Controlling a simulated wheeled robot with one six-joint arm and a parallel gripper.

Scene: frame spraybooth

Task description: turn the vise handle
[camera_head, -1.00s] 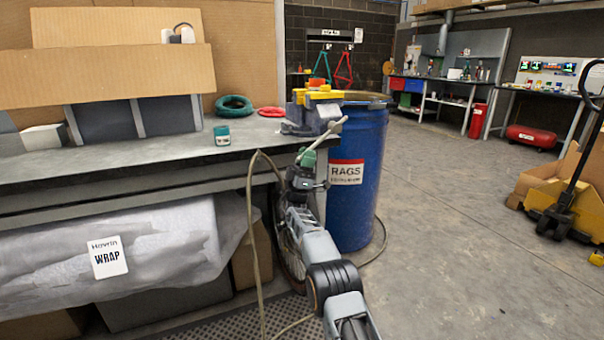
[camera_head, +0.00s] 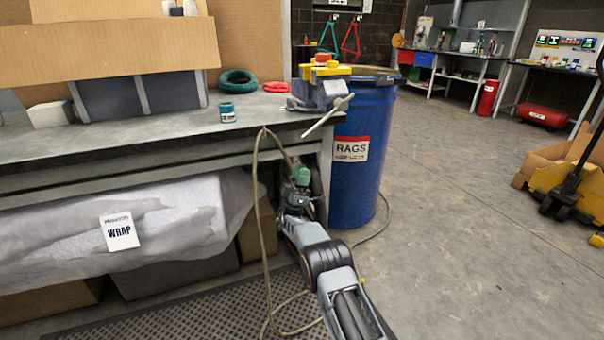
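The vise (camera_head: 318,93) stands on the right end of the bench, with yellow jaws and a small orange piece on top. Its handle (camera_head: 326,117) is a pale slanted bar with a round knob at the upper right. The lower left end of the bar hangs just past the bench's front edge. My gripper (camera_head: 299,172) is below the handle, beside the bench edge, with a green part at its tip. A clear gap shows between gripper and handle. The fingers are too small and dark to tell whether they are open or shut.
A blue rags drum (camera_head: 356,190) stands close right of the vise. A loose hose (camera_head: 256,180) hangs from the bench edge beside my arm. A teal jar (camera_head: 227,112) stands on the bench (camera_head: 150,132). The floor at right is clear up to a yellow pallet jack (camera_head: 583,190).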

